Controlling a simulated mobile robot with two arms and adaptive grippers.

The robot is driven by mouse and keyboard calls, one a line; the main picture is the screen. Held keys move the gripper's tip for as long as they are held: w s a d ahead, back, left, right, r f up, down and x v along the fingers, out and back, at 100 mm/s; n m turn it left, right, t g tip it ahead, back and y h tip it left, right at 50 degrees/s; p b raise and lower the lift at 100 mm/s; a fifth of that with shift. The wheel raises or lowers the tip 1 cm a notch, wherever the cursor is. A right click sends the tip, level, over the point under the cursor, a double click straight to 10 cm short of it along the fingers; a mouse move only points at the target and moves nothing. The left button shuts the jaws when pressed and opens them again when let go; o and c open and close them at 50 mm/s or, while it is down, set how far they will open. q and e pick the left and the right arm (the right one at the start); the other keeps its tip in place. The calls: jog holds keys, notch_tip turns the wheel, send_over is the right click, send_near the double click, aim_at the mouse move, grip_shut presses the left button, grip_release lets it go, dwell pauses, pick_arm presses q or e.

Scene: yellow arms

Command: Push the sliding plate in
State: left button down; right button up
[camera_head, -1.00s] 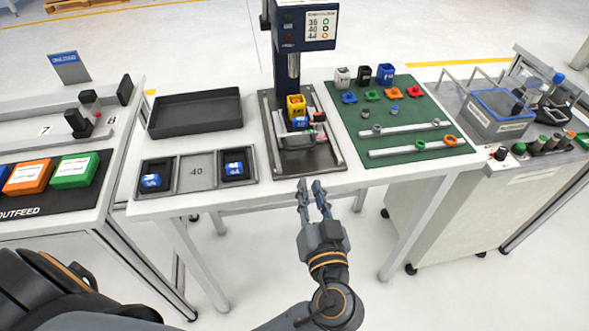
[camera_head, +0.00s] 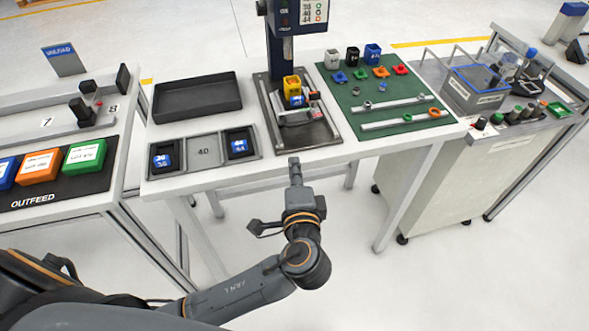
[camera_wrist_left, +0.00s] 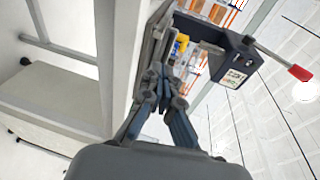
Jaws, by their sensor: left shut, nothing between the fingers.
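The sliding plate (camera_head: 310,134) is a grey plate in the dark base of the press, between light rails. A yellow block (camera_head: 291,86) and a blue part (camera_head: 297,101) sit on or behind it. My left gripper (camera_head: 294,161) is shut and empty, just in front of the press base at the table's front edge. Whether its tips touch anything is unclear. In the left wrist view, the shut fingers (camera_wrist_left: 159,72) point toward the press, with the yellow block (camera_wrist_left: 181,45) beyond and the plate largely hidden. My right gripper is out of view.
A black tray (camera_head: 197,97) and a bin strip marked 40 (camera_head: 205,152) lie left of the press. A green mat (camera_head: 404,128) with coloured parts lies right. The press has a red-tipped lever (camera_wrist_left: 299,73). Floor in front of the table is open.

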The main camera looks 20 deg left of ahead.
aim_at(287, 126)
pick_arm(q)
jog(key=x, duration=0.3)
jog(key=p+x, duration=0.1)
jog(key=x, duration=0.2)
jog(key=r+x, duration=0.1)
jog(key=x, duration=0.2)
jog(key=shift+w+a, duration=0.2)
jog(key=shift+w, duration=0.1)
jog(key=shift+w, duration=0.1)
jog(key=x, duration=0.4)
jog(key=shift+a+r, duration=0.3)
jog(key=shift+a, duration=0.2)
jog(key=shift+r, duration=0.1)
jog(key=shift+s+d, duration=0.25)
jog(key=shift+s, duration=0.2)
jog(key=v, duration=1.1)
